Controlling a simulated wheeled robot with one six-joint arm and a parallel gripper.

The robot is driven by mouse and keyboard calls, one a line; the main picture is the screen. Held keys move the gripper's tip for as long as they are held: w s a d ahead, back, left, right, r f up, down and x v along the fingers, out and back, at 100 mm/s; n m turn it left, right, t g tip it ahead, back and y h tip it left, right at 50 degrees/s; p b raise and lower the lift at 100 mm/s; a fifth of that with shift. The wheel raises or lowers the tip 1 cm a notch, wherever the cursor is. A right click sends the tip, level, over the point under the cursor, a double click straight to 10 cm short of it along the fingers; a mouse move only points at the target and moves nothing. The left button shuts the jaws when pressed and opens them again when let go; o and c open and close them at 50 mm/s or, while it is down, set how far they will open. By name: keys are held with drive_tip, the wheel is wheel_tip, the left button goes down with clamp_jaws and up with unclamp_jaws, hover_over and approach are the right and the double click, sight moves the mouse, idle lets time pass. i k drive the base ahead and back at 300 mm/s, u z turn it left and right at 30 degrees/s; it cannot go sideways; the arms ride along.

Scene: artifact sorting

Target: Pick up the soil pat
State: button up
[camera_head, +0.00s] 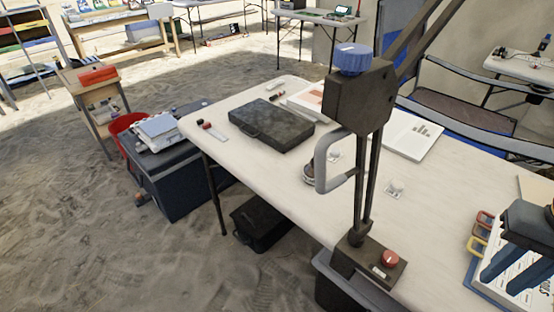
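My gripper (507,271) is at the right edge of the view, with two dark blue-grey fingers apart and nothing seen between them. It hangs over or in front of a white printed sheet (531,297). I cannot tell for sure which thing is the soil pat. A small pale lump (396,187) sits on a white square on the table. Another small pale lump (334,155) sits on a similar square farther back. A small dark round thing (308,176) is partly hidden behind a grey curved handle. My gripper is apart from all of these.
The white table (270,180) holds a dark flat case (271,125) and a white card (412,134). A dark upright structure with a blue cap (351,57) and a red button (390,258) blocks the middle. Coloured frames (479,232) lie near my gripper.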

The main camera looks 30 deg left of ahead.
sight(335, 154)
drive_tip(key=u, duration=1.05)
drive_tip(key=k, duration=0.5)
drive_tip(key=u, duration=1.85)
drive_tip(key=i, duration=2.35)
drive_tip(key=z, duration=3.95)
